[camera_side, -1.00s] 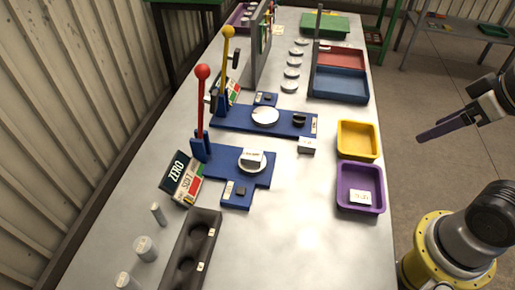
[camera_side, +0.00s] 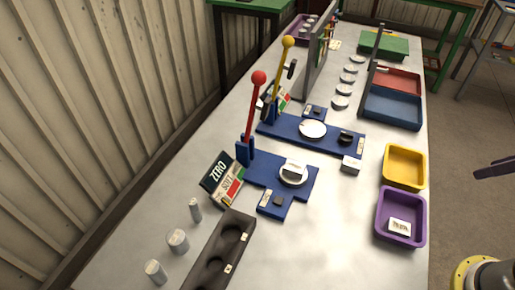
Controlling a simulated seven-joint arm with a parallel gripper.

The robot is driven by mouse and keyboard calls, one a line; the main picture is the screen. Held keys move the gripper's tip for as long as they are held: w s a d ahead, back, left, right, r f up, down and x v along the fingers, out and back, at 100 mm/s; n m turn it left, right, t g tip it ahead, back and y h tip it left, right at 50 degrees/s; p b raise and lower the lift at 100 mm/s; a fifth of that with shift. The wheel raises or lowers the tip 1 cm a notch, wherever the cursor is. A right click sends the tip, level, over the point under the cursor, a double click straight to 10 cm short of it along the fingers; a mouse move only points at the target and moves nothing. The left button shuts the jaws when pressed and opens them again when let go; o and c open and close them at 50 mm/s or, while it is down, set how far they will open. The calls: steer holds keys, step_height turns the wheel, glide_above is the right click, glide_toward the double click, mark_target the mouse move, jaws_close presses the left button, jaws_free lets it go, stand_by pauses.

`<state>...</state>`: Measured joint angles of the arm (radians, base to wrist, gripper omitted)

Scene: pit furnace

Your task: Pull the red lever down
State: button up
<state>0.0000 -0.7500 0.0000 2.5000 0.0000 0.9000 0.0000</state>
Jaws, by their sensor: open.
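The red lever (camera_side: 252,108) stands upright, with a red ball (camera_side: 259,77) on top. It rises from the left end of the nearer blue base (camera_side: 300,182) on the table. My gripper (camera_side: 494,168) shows only in part at the right edge, off the table's right side. It is open, holds nothing that I can see, and is well apart from the lever.
A yellow-knobbed lever (camera_side: 281,68) stands behind the red one. A ZERO sign (camera_side: 219,172) is in front of it. Yellow (camera_side: 390,184) and purple (camera_side: 382,229) trays lie near the table's right edge. A dark holder (camera_side: 203,265) and small cylinders are in front.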

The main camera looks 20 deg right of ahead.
steer(key=c, duration=0.4)
steer(key=shift+n+t, duration=0.6)
steer(key=shift+n, duration=0.1)
steer(key=w+r, duration=0.2)
steer(key=r, duration=0.1)
steer(key=w+a+r, duration=0.1)
steer(key=r, duration=0.1)
steer(key=shift+r, duration=0.1)
jaws_close()
steer(key=w+a+r+n+t+y, duration=0.1)
steer(key=w+a+r+n+y, duration=0.1)
steer(key=w+a+r, duration=0.5)
steer(key=w+a+r+n+y, duration=0.2)
steer(key=w+a+r+n, duration=0.1)
steer(key=w+r, duration=0.65)
steer(key=w+a+f+n+g+y, duration=0.1)
steer(key=w+a+f, duration=0.2)
steer(key=w+a, duration=0.3)
steer(key=w+a+f+n+g, duration=0.1)
steer(key=w+a+f+n, duration=0.1)
steer(key=w+a+f, duration=0.2)
steer(key=w+a, duration=0.3)
steer(key=a, duration=0.4)
steer(key=shift+w+a+y, duration=0.2)
steer(key=shift+w+y, duration=0.1)
steer(key=shift+y, duration=0.1)
